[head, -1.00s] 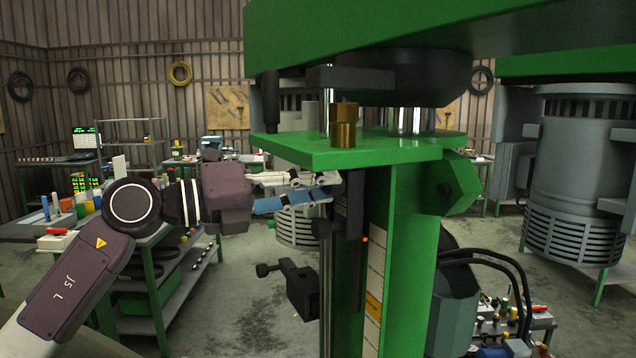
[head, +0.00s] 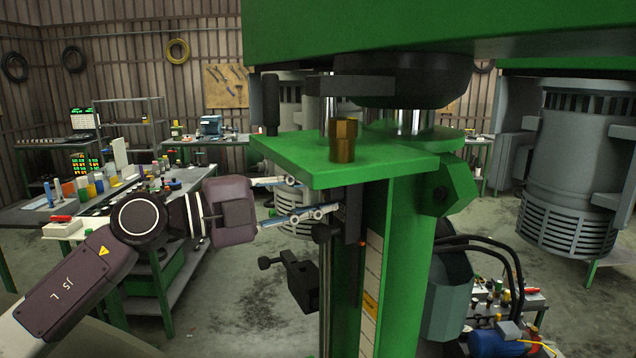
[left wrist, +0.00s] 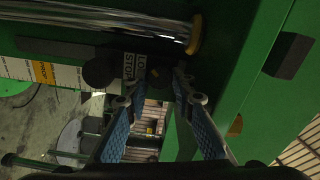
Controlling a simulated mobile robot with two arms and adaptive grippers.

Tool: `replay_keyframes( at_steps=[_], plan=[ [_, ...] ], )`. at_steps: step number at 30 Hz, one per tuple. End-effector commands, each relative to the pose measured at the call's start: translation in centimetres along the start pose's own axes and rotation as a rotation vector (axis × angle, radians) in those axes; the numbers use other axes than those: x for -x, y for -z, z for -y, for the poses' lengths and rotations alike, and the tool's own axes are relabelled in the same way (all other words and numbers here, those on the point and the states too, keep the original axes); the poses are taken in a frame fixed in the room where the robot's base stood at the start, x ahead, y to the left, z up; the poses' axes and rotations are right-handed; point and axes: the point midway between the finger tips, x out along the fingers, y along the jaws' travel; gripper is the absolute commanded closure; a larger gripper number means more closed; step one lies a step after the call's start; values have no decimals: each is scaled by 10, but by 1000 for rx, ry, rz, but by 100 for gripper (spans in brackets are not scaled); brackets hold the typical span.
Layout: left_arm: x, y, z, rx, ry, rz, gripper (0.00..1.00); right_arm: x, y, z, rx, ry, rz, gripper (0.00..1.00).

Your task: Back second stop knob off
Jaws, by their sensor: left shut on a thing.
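My left gripper (head: 326,198) reaches in from the left, under the green top plate (head: 335,160), to the dark upper stop block (head: 353,215) on the machine's column. In the left wrist view its two fingers (left wrist: 154,84) stand on either side of a small dark knob (left wrist: 157,73) beside a "LOCK STOP" label (left wrist: 132,66). It is shut on this knob, whose sides are partly hidden by the fingertips. A lower black stop (head: 302,284) with its own side knob (head: 265,263) sits further down, apart from the gripper. My right gripper is not in view.
A brass hex fitting (head: 343,140) stands on the top plate, close above the fingers. A black handle (head: 270,104) rises at the plate's left corner. The scale strip (head: 372,290) runs down the column. A cluttered workbench (head: 160,190) stands behind my left arm; open floor lies between.

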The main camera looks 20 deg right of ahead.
Motion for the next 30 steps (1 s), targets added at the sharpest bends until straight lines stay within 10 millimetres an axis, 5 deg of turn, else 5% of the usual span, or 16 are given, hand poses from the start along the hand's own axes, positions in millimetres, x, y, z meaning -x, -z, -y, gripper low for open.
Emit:
replay_keyframes(
  at_steps=[24, 25, 30],
  plan=[
    [1, -1, 3, 113, 7, 3, 100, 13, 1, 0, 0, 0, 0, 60],
    [1, -1, 3, 113, 7, 3, 74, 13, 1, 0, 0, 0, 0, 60],
    [1, -1, 3, 113, 6, 2, 59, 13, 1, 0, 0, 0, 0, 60]
  ],
)
